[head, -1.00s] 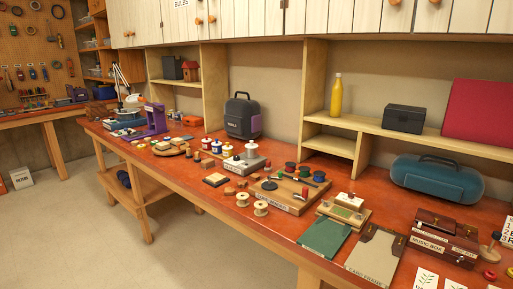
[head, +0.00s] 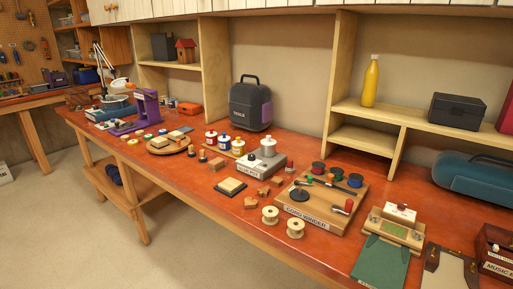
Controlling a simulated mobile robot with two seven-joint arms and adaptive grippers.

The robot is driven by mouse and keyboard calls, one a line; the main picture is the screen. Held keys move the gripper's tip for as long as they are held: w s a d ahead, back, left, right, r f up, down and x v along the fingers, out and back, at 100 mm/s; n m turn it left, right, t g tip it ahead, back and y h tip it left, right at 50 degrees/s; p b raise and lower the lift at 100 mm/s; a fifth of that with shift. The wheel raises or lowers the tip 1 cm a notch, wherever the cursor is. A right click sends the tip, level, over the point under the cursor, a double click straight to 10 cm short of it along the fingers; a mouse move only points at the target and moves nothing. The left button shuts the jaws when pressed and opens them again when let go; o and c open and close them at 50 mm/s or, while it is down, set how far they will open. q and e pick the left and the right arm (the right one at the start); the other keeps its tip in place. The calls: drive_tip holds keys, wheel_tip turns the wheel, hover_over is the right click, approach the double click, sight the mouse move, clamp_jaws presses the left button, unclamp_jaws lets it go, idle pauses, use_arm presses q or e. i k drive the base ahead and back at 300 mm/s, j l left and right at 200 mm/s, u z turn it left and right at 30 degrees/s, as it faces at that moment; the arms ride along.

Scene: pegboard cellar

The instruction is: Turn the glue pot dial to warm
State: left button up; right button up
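The glue pot (head: 264,161) is a grey-lidded pot on a low pale base with a label on its front, near the middle of the bench. Neither of my grippers is in the head view.
The cord winder board (head: 322,221) lies right of the pot, with two wooden spools (head: 270,215) in front. A small framed pad (head: 230,186) and wooden blocks sit before the pot. A dark case (head: 250,106) stands behind. The bench's front strip is mostly clear.

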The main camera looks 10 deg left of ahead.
sight(251, 156)
drive_tip(key=i+j+z, duration=0.2)
drive_tip(key=j+z, duration=0.15)
drive_tip(key=j, duration=0.6)
drive_tip(key=j+z, duration=0.35)
drive_tip(key=j, duration=0.6)
drive_tip(key=j+z, duration=0.2)
drive_tip(key=j, duration=0.3)
drive_tip(key=k+j+z, duration=0.2)
drive_tip(key=j, duration=0.25)
